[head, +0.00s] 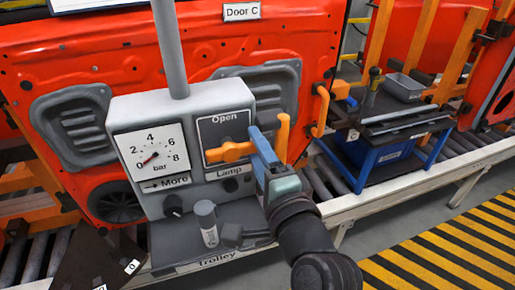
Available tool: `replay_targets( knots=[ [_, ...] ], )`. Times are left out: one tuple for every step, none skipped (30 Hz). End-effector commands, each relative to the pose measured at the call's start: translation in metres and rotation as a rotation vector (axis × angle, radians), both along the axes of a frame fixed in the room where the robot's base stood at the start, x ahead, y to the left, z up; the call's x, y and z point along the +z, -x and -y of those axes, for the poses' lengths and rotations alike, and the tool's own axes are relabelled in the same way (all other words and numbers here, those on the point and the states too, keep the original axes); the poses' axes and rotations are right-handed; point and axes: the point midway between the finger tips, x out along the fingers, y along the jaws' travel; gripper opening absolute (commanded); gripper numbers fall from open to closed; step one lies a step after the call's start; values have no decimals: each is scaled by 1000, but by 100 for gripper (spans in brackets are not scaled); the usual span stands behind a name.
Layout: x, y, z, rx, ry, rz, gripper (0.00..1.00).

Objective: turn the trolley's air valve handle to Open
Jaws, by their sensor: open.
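The orange air valve handle (228,152) lies nearly level on a dark plate on the front of the grey trolley box (190,112). Its narrow end points left. My gripper (270,126) is open, with one blue and one orange finger, just right of the handle. Nothing shows between the fingers. The blue finger borders the handle's right end in the picture; I cannot tell if they touch.
A dark knob (173,205) sits below the gauge, and a grey cylinder (206,222) stands on the trolley shelf (178,242). A grey post (170,50) rises from the box. A red door panel (90,55) is close behind. A blue cart (385,155) stands right.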

Motion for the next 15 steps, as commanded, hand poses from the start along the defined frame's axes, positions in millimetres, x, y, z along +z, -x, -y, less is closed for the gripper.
replay_targets(
  knots=[
    [0, 0, 0, 0, 0, 0, 57],
    [0, 0, 0, 0, 0, 0, 56],
    [0, 0, 0, 0, 0, 0, 48],
    [0, 0, 0, 0, 0, 0, 43],
    [0, 0, 0, 0, 0, 0, 38],
    [0, 0, 0, 0, 0, 0, 30],
    [0, 0, 0, 0, 0, 0, 25],
    [0, 0, 0, 0, 0, 0, 20],
    [0, 0, 0, 0, 0, 0, 12],
    [0, 0, 0, 0, 0, 0, 7],
    [0, 0, 0, 0, 0, 0, 2],
    [0, 0, 0, 0, 0, 0, 0],
    [0, 0, 0, 0, 0, 0, 0],
    [0, 0, 0, 0, 0, 0, 0],
    [0, 0, 0, 0, 0, 0, 0]
  ],
)
